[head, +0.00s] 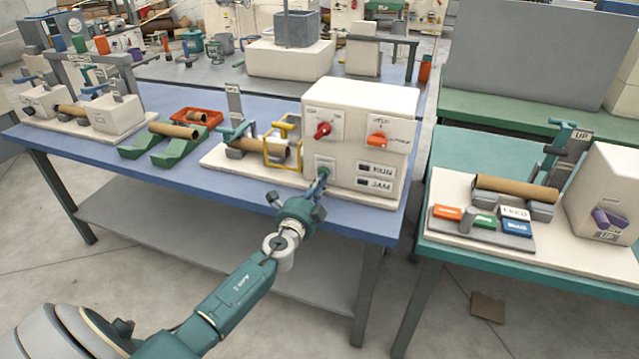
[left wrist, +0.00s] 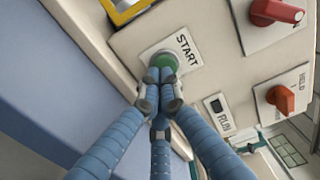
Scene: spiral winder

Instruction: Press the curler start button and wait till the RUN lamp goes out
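The curler is a cream box (head: 345,115) on the blue table. Its green START button (head: 325,171) is low on the front and shows in the left wrist view (left wrist: 167,59) under the START label. My left gripper (head: 320,184) is at the button, its blue fingers drawn together at the tips and empty; the fingertips (left wrist: 158,80) cover the button's lower part. Whether the button is pressed in I cannot tell. The RUN lamp (head: 364,168) looks dark, as it does in the left wrist view (left wrist: 216,105). The JAM lamp (head: 362,182) also looks dark. My right gripper is not in view.
A red knob (head: 322,130) and an orange knob (head: 376,140) stick out above the button. A yellow guard frame (head: 268,152) stands left of the box. A green table (head: 445,258) with a cardboard tube (head: 515,190) is to the right, across a gap.

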